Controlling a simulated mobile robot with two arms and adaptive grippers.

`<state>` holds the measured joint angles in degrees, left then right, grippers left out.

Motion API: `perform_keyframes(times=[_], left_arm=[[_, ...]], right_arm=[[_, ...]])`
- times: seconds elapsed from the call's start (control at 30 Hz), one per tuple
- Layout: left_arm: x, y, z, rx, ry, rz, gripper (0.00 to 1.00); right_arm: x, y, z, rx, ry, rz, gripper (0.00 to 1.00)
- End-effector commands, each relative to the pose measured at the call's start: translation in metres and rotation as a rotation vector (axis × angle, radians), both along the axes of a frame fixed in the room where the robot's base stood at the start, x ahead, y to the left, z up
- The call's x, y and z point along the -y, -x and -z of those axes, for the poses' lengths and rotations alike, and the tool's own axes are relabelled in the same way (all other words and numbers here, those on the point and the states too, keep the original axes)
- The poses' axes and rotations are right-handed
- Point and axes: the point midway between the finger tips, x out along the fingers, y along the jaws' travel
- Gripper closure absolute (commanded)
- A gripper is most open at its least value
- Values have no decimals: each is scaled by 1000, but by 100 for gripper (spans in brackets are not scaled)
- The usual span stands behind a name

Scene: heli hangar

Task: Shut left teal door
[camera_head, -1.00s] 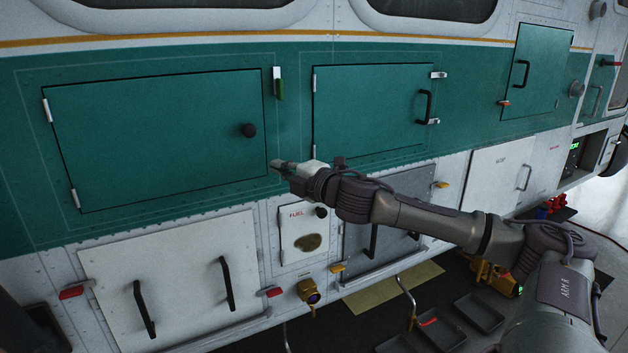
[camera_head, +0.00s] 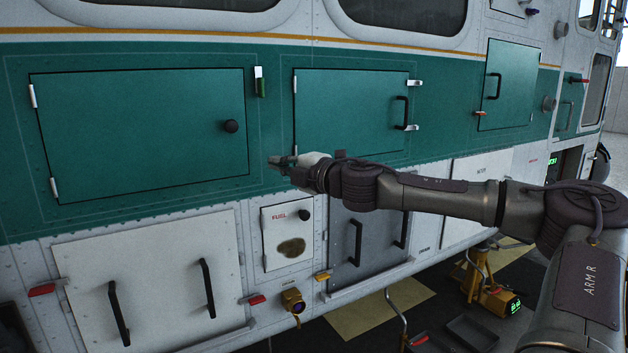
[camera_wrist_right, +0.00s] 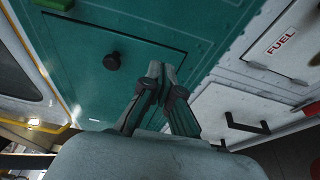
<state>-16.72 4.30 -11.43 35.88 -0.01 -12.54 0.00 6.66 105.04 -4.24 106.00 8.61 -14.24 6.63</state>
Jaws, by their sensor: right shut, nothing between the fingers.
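The left teal door (camera_head: 140,135) is a wide panel on the helicopter's side, lying flush in its frame, with white hinges on its left edge and a round black knob (camera_head: 231,126) near its right edge. The knob also shows in the right wrist view (camera_wrist_right: 111,61). A white and green latch (camera_head: 260,82) stands upright beside the door's upper right corner. My right gripper (camera_head: 272,161) is shut and empty, right of and below the knob, apart from it. Its fingers (camera_wrist_right: 163,75) point at the teal side in the right wrist view. My left gripper is not seen.
A second teal door (camera_head: 350,115) with a black handle is to the right. Below are a white panel with two handles (camera_head: 150,285), a fuel panel (camera_head: 287,235) and a grey panel (camera_head: 372,250). A yellow jack (camera_head: 490,285) stands on the floor at right.

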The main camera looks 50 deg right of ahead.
Motion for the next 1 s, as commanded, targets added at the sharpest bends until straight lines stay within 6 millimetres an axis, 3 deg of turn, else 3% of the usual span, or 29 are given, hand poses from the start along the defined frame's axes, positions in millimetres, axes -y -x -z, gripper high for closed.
perform_keyframes(times=[0.13, 0.53, 0.87, 1.0], left_arm=[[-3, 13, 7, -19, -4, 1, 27], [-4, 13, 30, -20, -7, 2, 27], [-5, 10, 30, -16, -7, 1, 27], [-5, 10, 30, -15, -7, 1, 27]], right_arm=[[13, 8, -1, 4, 1, 0, 100], [59, 35, 1, 2, 0, 2, 100], [64, 38, 0, -1, -2, -1, 100], [56, 29, 24, -22, -32, -5, 100]])
